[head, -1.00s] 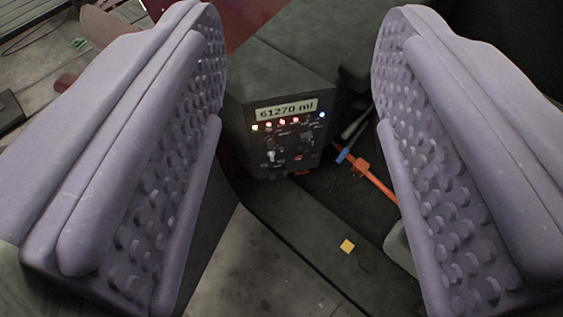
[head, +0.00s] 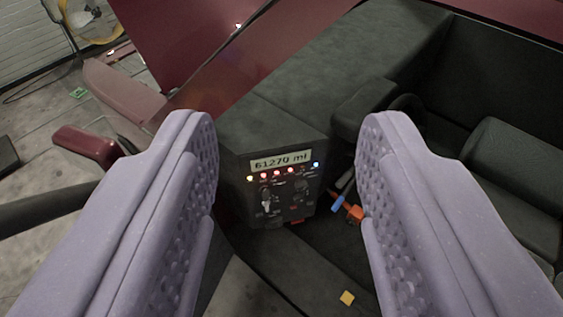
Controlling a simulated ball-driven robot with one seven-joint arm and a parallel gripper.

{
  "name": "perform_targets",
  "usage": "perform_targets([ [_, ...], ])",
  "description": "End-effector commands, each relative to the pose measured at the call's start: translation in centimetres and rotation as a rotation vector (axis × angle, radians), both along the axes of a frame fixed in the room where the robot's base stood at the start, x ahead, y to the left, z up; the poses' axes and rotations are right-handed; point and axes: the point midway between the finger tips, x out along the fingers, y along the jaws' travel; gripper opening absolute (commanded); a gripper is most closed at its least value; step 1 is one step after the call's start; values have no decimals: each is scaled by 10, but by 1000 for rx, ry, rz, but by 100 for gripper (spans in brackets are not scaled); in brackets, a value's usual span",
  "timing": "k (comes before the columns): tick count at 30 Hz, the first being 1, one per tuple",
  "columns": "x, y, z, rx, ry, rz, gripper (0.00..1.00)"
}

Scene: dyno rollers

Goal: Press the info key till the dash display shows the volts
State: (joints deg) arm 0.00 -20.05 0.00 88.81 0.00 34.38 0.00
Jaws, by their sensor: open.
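I cannot tell which of these controls is the info key. My gripper (head: 287,135) is open and empty, its two lilac, studded fingers on either side of the dash box in the picture. The fingers look nearer to me than the panel, and no contact with a control shows.
A blue and orange lever (head: 346,207) stands right of the panel. A dark seat (head: 515,175) is at right. Maroon bodywork (head: 200,60) and a maroon mirror-like part (head: 90,143) are at left. A yellow fan (head: 95,18) stands far back.

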Motion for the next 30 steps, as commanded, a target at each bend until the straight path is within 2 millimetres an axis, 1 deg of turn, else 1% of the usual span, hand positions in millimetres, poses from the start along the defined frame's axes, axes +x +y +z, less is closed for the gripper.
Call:
perform_targets([
  [5,0,0,0,0,0,0,48],
  [6,0,0,0,0,0,0,46],
  [11,0,0,0,0,0,0,9],
  [12,0,0,0,0,0,0,0],
  [30,0,0,0,0,0,0,0],
])
